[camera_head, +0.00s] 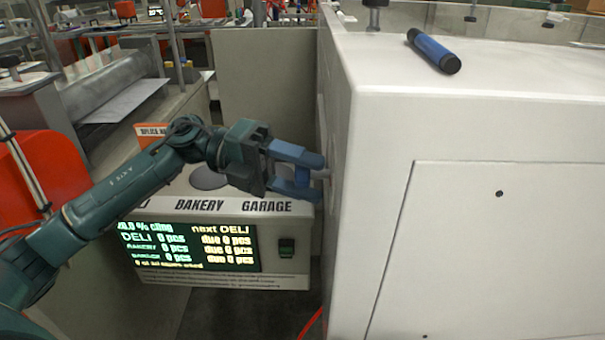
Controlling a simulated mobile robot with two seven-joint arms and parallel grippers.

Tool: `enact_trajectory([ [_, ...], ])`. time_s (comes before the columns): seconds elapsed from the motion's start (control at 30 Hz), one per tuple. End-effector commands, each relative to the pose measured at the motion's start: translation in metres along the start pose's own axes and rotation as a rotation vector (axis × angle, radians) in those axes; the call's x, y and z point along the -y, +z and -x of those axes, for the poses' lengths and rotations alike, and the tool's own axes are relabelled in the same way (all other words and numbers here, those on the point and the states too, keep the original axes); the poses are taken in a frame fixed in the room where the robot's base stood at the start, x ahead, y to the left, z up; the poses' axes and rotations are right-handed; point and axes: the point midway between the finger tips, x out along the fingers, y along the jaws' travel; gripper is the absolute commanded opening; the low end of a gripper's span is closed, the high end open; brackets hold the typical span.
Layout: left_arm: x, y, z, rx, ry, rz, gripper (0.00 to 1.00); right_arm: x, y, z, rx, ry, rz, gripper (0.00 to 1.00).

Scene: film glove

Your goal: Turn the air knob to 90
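My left gripper (318,176) reaches from the left to the left side face of the white cabinet (480,130). Its two blue fingers are apart, one above the other, with a visible gap between them. A small pale grey piece, apparently the air knob (322,173), shows between the fingertips at the cabinet's side. That face is seen nearly edge-on, so the knob's marks and its setting cannot be read. I cannot tell whether the fingers touch it. My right gripper is not in view.
A counter box with a lit display (190,247) and the words BAKERY and GARAGE stands below and behind my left gripper. A blue and black cylinder (434,51) lies on the cabinet top. A metal roller (110,90) is at the upper left.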

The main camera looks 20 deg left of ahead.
Motion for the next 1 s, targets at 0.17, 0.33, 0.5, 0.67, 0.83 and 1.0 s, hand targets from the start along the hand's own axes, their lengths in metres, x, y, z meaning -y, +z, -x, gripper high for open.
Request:
enact_trajectory([
  [0.17, 0.000, 0.000, 0.000, 0.000, -0.001, 0.001, 0.55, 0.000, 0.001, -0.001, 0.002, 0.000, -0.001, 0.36],
  [0.33, -0.001, 0.000, 0.008, 0.002, 0.001, 0.003, 0.55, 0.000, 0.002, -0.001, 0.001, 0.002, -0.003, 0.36],
  [0.5, -0.002, 0.001, 0.038, 0.005, 0.003, 0.004, 0.55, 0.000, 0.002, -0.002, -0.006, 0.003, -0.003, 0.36],
  [0.67, -0.002, 0.001, 0.075, 0.005, 0.002, 0.003, 0.55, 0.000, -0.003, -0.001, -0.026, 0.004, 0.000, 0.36],
  [0.83, -0.001, 0.000, 0.108, 0.003, 0.001, 0.001, 0.55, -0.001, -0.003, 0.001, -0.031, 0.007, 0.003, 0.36],
  [1.0, 0.000, 0.000, 0.127, 0.001, 0.001, 0.001, 0.55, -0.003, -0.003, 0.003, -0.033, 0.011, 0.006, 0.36],
])
